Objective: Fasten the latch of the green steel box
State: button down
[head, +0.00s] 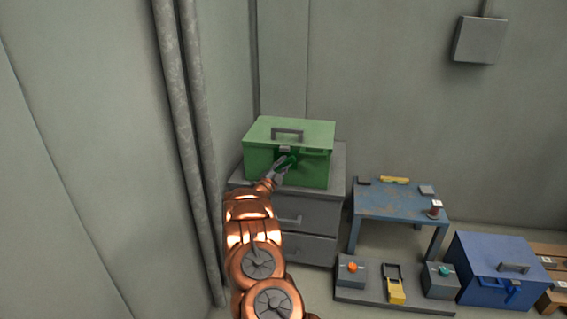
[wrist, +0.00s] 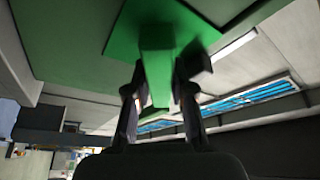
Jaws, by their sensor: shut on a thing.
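The green steel box (head: 310,132) sits on top of a grey drawer cabinet in the head view, lid down, with a grey carry handle on top. Its front also fills the upper part of the wrist view (wrist: 75,50). My gripper (head: 289,161) is at the front of the box, at the latch. In the wrist view my gripper (wrist: 160,95) is shut on the green latch (wrist: 156,68), a tab standing out from a green plate on the box front. Whether the latch is engaged cannot be seen.
The grey drawer cabinet (head: 308,244) stands in the corner beside vertical pipes (head: 182,120). A blue table (head: 400,202) with small items is to its right. On the floor are a low base with several devices (head: 390,305) and a blue box (head: 490,272).

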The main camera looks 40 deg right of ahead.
jog(key=n+t+p, duration=0.2)
jog(key=n, duration=0.2)
jog(key=n+t+p, duration=0.2)
jog(key=n, duration=0.2)
jog(key=shift+r+n, duration=0.1)
jog(key=shift+n, duration=0.2)
jog(key=n+t+p, duration=0.1)
jog(key=n, duration=0.1)
jog(key=n+t+y+p, duration=0.1)
jog(key=n, duration=0.2)
jog(key=shift+t+p, duration=0.3)
jog(key=shift+p, duration=0.1)
jog(key=shift+n, duration=0.5)
jog(key=shift+n+t+p, duration=0.3)
jog(key=shift+p, duration=0.1)
jog(key=c, duration=1)
grip_release()
jog(key=shift+a, duration=0.1)
